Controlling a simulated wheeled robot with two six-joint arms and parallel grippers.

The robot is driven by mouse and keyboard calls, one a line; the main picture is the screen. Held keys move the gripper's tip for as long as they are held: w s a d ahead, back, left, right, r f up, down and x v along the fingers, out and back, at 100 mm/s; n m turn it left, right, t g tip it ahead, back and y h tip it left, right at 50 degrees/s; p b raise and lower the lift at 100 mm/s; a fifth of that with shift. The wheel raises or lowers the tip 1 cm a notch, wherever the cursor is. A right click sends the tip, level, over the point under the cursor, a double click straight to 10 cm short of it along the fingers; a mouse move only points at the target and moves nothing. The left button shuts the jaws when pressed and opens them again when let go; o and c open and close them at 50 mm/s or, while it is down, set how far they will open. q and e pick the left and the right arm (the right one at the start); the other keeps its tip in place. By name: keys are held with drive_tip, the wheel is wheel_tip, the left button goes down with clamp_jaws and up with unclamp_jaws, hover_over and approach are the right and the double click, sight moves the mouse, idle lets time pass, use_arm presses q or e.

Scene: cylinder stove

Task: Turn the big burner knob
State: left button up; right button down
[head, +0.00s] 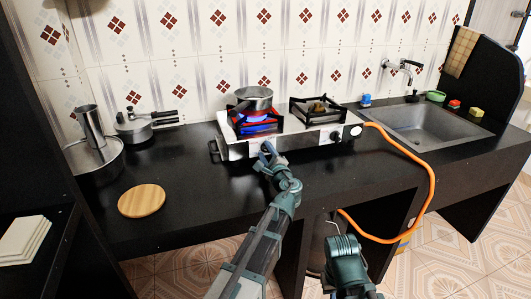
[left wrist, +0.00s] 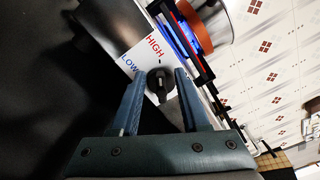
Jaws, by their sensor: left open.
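The stove (head: 290,140) is a white two-burner unit on the black counter. A dark knob (left wrist: 160,82) shows in the left wrist view on its white front panel, beside the red HIGH and blue LOW labels. My left gripper (head: 267,154) is at the stove front below the left burner. In the left wrist view my left gripper (left wrist: 159,85) is open, with one finger on each side of the knob; I cannot tell whether they touch it. The left burner (head: 257,126) has a blue flame under a metal pan (head: 254,98).
The right burner (head: 318,109) is empty, with its own knob (head: 336,136) on the front. An orange hose (head: 432,180) loops from the stove's right end. A wooden board (head: 142,200), pots (head: 134,125) and a sink (head: 425,122) flank the stove.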

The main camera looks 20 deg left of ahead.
use_arm(q)
drive_tip(key=v, duration=1.3)
drive_tip(key=shift+s+d, duration=0.25)
drive_tip(key=shift+s, duration=0.05)
